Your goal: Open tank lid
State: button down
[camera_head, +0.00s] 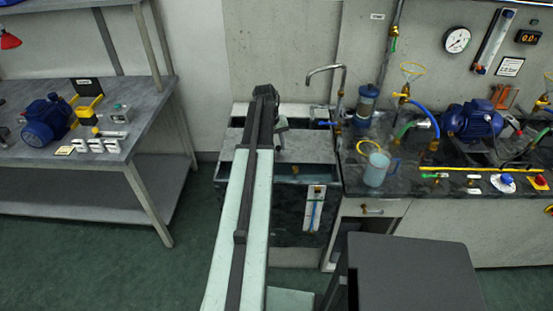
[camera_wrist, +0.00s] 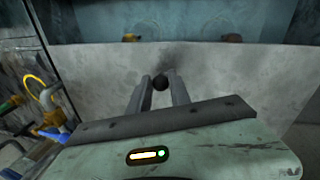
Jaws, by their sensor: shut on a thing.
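The tank (camera_head: 262,212) stands in the middle of the head view, at the left end of the bench, with a level gauge on its front. Its grey lid (camera_head: 305,146) covers the back part of the top. A dark strip with a brass fitting shows in front of the lid. In the wrist view the lid (camera_wrist: 225,78) is a broad grey slab, with a bluish area and two brass fittings beyond its edge. My gripper (camera_wrist: 160,90) is shut on the lid's dark round knob (camera_wrist: 160,80). In the head view my arm hides part of the lid and the knob.
A bent tap (camera_head: 327,70) rises behind the tank. A blue filter (camera_head: 366,103), a jug (camera_head: 377,169) and a blue pump (camera_head: 474,121) stand on the bench to the right. A dark stool-like top (camera_head: 415,275) is at front right. A workbench (camera_head: 150,92) stands at left.

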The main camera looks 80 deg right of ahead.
aim_at(278, 140)
jog(key=d, duration=0.8)
jog(key=shift+w+d, duration=0.15)
jog(key=shift+w, duration=0.25)
jog(key=c, duration=1.2)
grip_release()
notch_tip(278, 140, up, 8)
jog(key=w+p, duration=0.1)
jog(key=p, duration=0.6)
jog(key=shift+w+a+p, duration=0.2)
jog(key=shift+a+p, duration=0.1)
jog(key=shift+p, duration=0.05)
jog(key=shift+f, duration=0.2)
